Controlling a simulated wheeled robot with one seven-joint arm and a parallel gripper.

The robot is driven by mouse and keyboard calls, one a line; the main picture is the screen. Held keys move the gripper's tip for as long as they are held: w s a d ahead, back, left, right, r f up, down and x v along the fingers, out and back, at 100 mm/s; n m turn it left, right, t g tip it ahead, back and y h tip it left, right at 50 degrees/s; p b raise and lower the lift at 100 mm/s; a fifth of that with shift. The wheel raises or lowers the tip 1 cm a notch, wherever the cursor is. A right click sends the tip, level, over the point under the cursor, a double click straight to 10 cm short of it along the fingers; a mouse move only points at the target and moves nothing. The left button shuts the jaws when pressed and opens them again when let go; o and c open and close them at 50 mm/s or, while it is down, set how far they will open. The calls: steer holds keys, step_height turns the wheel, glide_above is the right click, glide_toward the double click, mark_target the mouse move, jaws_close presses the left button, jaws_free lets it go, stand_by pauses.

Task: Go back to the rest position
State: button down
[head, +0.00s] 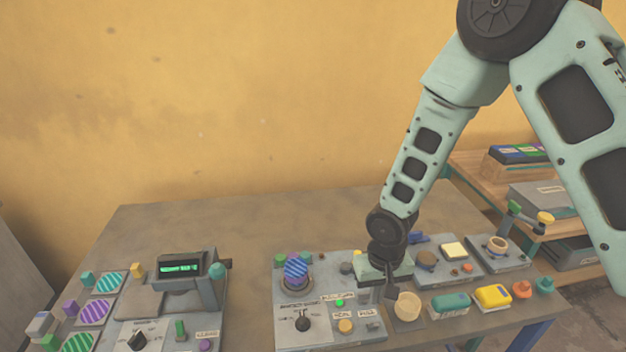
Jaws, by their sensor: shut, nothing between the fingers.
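My gripper (392,292) hangs at the end of my pale green arm, pointing down over the middle panel on the table. It is shut and empty. Its fingertips are just left of a cream round cup-like piece (408,306) on a small brown pad. I cannot tell whether they touch it. The gripper body hides part of the panel behind it. The grey control panel (283,335) below and to the left carries a blue-striped round piece (296,268), a black knob (303,322) and a lit green button (340,302).
Left is a station with a green display (180,268) and striped discs (94,312). Right of the gripper stand green (450,303) and yellow (492,297) blocks, and a panel with a lever (513,212). A wooden shelf (480,178) stands behind right. The table's back middle (250,222) is clear.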

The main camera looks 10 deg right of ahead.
steer(key=s+a+r+n+b, duration=0.1)
steer(key=s+a+r+n, duration=0.2)
steer(key=s+r, duration=0.7)
steer(key=s+a+r+n+b, duration=0.1)
steer(key=s+a+r+n, duration=0.2)
steer(key=s+r, duration=0.7)
steer(key=shift+a+n+y, duration=0.15)
steer(key=shift+n+y, duration=0.15)
steer(key=shift+n, duration=0.6)
steer(key=shift+f, duration=0.1)
